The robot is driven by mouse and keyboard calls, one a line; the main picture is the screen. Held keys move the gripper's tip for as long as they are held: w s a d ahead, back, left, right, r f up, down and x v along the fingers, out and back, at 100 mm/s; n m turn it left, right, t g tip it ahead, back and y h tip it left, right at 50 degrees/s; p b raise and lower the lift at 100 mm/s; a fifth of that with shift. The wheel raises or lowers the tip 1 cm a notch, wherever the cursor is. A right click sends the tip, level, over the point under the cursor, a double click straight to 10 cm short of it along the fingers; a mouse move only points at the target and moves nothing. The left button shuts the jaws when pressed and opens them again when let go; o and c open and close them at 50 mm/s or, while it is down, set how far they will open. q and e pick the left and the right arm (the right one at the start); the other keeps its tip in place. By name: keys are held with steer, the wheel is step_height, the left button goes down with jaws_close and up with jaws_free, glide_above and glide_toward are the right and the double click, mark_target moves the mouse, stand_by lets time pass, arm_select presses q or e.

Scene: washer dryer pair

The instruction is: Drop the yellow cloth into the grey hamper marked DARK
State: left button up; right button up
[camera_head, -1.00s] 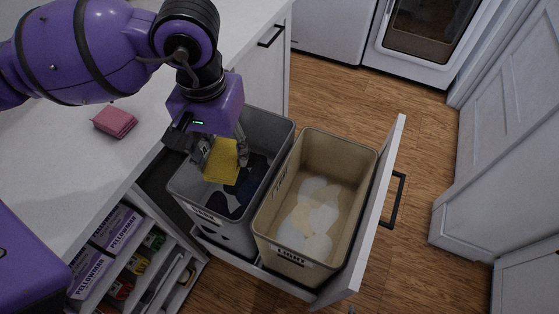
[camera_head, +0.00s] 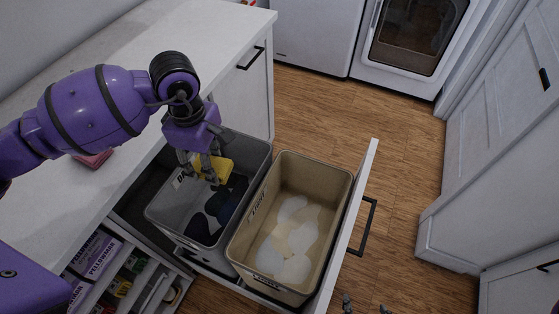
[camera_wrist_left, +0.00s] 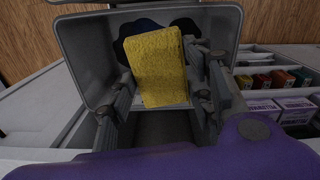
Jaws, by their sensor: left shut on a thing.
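The yellow cloth (camera_head: 217,169) is a small flat piece between the fingers of my left gripper (camera_head: 203,173), which is shut on it. The gripper points down over the grey hamper (camera_head: 165,213), near its back-left part. The hamper is open and has dark clothes (camera_head: 215,215) in it. Its label is partly hidden by the gripper. In the left wrist view the cloth (camera_wrist_left: 158,65) hangs between the fingers, with the grey hamper (camera_wrist_left: 84,55) around and behind it. Fingertips of my right gripper (camera_head: 366,307) show apart at the bottom edge, with nothing visible between them.
A beige hamper (camera_head: 312,167) marked LIGHT, holding pale clothes, stands right of the grey one in the same pulled-out drawer (camera_head: 347,225). A pink folded cloth (camera_head: 94,160) lies on the white counter (camera_head: 50,205), partly behind my arm. Shelves with boxes (camera_head: 92,262) are at lower left.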

arm_select(q)
steer(key=w+a+f+n, duration=0.1)
steer(key=n, duration=0.3)
steer(key=w+a+f+n, duration=0.1)
steer(key=n, duration=0.3)
steer(key=w+a+f+n, duration=0.1)
steer(key=a+n, duration=0.1)
steer(key=n, duration=0.2)
steer(key=shift+w+f+p, duration=0.2)
steer(key=shift+f+p, duration=0.15)
steer(key=shift+f, duration=0.05)
step_height(320, 180, down, 7)
steer(key=n+b, duration=0.3)
steer(key=n, duration=0.1)
steer(key=shift+w+a, duration=0.4)
steer(key=shift+a, duration=0.05)
arm_select(e)
step_height(320, 180, down, 2)
steer(key=shift+s+f, duration=0.1)
steer(key=shift+f, duration=0.15)
arm_select(q)
steer(key=shift+r, duration=0.1)
steer(key=o, duration=1.1)
steer(key=shift+o, duration=0.2)
arm_select(e)
steer(key=shift+s+d, duration=0.1)
steer(key=shift+s, duration=0.05)
